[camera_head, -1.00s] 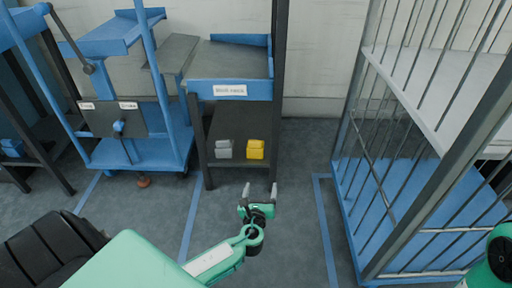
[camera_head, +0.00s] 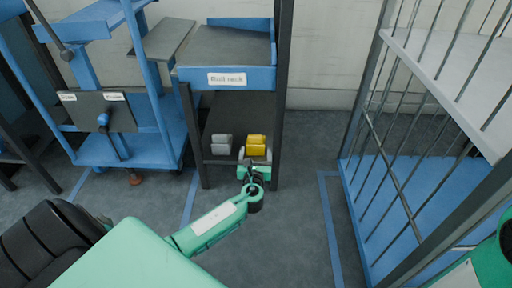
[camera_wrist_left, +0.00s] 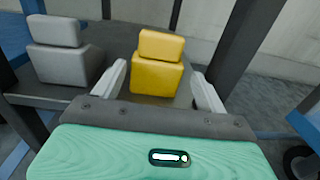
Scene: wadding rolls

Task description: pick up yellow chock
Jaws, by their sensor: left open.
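The yellow chock (camera_head: 256,144) stands on the lower dark shelf of the rack, near its front right side. In the left wrist view the yellow chock (camera_wrist_left: 157,66) is a larger block with a smaller one on top. My left gripper (camera_head: 255,155) is open at the shelf's front edge. In the left wrist view its two pale fingers (camera_wrist_left: 158,85) stand on either side of the chock, not closed on it. My right gripper is not in view; only a green part of my right arm shows at the lower right.
A grey chock (camera_head: 221,145) stands left of the yellow one. The rack's dark post (camera_head: 281,100) rises close on the right. A blue-framed trolley (camera_head: 125,145) stands left, a barred cage (camera_head: 420,150) right. Grey floor (camera_head: 300,230) is clear between.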

